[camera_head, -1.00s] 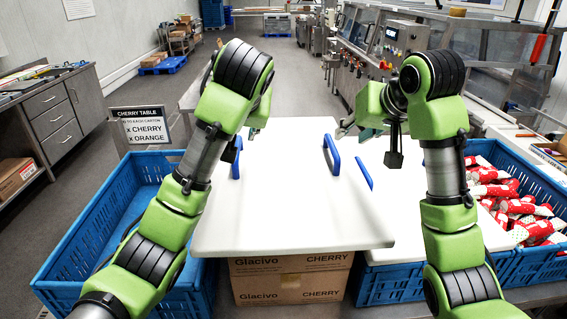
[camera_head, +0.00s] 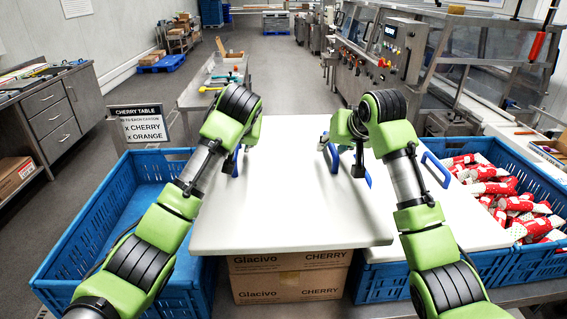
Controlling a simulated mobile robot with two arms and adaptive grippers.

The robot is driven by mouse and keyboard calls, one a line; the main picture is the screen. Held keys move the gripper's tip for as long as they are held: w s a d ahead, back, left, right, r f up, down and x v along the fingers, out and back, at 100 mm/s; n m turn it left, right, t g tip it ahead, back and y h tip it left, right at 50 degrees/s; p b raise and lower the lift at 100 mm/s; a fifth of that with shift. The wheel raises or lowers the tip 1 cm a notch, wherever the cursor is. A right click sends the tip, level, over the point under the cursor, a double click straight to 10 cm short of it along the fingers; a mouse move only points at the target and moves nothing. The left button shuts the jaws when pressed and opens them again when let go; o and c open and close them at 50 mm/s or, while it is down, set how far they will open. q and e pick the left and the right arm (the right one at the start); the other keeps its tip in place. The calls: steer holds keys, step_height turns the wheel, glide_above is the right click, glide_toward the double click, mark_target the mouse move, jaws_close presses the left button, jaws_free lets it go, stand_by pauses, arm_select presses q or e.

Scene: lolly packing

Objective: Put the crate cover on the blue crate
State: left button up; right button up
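A white cover (camera_head: 285,215) with two blue handles lies flat across the middle, above cherry cartons. Its right handle (camera_head: 334,158) shows below my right gripper (camera_head: 340,152). That gripper looks open, with its fingers apart around the handle; I cannot tell whether they touch it. My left gripper (camera_head: 236,158) is at the cover's left handle, mostly hidden behind its own arm, so its opening is unclear. A second white cover (camera_head: 465,215) with blue handles lies lower on the right, partly under the first. The left blue crate (camera_head: 75,235) is open and looks empty.
The right blue crate (camera_head: 530,180) holds red-and-white wrapped lollies (camera_head: 515,205). Cartons (camera_head: 290,285) stand under the middle cover. A cherry table sign (camera_head: 140,125) stands behind the left crate. A metal table (camera_head: 215,90) with tools and machines lie beyond.

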arm_select(q)
steer(key=shift+w+a+f, duration=0.1)
steer(key=shift+w+f, duration=0.2)
arm_select(e)
steer(key=shift+w+a+f, duration=0.1)
steer(key=shift+w+f, duration=0.2)
steer(key=shift+f, duration=0.1)
arm_select(q)
jaws_close()
arm_select(e)
jaws_close()
arm_select(q)
steer(key=shift+w+r, duration=0.1)
steer(key=shift+r, duration=0.05)
arm_select(e)
steer(key=shift+w+r, duration=0.1)
steer(key=shift+r, duration=0.1)
arm_select(q)
steer(key=shift+r, duration=0.15)
arm_select(e)
steer(key=shift+r, duration=0.15)
